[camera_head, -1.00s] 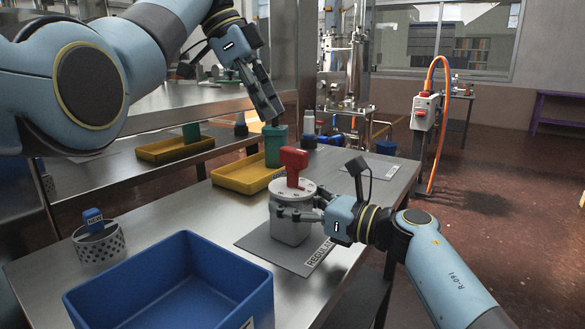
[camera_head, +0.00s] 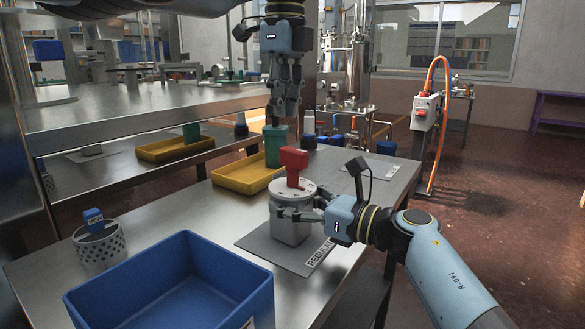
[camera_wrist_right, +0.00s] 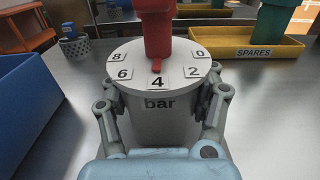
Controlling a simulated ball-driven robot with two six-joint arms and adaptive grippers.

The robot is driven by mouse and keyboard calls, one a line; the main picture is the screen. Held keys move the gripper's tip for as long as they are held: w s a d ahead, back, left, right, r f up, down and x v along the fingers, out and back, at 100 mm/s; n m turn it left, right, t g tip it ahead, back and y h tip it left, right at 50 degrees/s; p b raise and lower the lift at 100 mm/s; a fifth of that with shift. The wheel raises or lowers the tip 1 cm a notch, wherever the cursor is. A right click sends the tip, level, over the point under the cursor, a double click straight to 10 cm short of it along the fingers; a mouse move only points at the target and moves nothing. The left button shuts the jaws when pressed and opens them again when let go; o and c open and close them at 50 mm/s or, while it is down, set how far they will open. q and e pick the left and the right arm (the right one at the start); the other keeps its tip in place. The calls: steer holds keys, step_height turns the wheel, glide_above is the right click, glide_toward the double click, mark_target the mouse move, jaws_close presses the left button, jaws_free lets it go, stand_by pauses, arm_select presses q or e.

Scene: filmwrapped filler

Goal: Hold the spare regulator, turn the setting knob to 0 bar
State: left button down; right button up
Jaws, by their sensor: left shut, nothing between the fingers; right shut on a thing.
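The regulator is a light grey cylinder (camera_head: 290,228) standing upright on a grey mat. Its red setting knob (camera_head: 292,168) rises from the round top. In the right wrist view the knob (camera_wrist_right: 155,30) has a small red pointer at the 4 mark; the dial (camera_wrist_right: 125,58) reads 8, 6, 4, 2, 0 with "bar" below. My right gripper (camera_head: 283,212) is shut on the regulator's body, one finger on each side in the wrist view. My left gripper (camera_head: 285,122) is shut and empty, pointing down above and behind the knob, apart from it.
A yellow tray (camera_head: 232,180), labelled SPARES in the wrist view, holds a green piece (camera_head: 275,150) behind the regulator. A blue bin (camera_head: 180,290) stands at front left, beside a perforated metal cup (camera_head: 100,248) holding a blue piece. Bare tabletop (camera_head: 165,215) lies between.

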mark_target(294, 158)
arm_select(q)
steer(key=shift+f, duration=2.9)
steer(key=shift+s+d+f, duration=0.1)
steer(key=shift+s+d, duration=0.4)
steer(key=shift+s, duration=0.2)
steer(key=shift+s+a, duration=0.15)
steer(key=shift+a, duration=0.05)
steer(key=shift+s+a, duration=0.3)
steer(key=shift+s+a+f, duration=0.1)
steer(key=shift+s+a, duration=0.1)
steer(key=shift+s, duration=0.3)
steer(key=shift+a, duration=0.15)
steer(key=shift+w+a, duration=0.15)
steer(key=shift+a, duration=0.1)
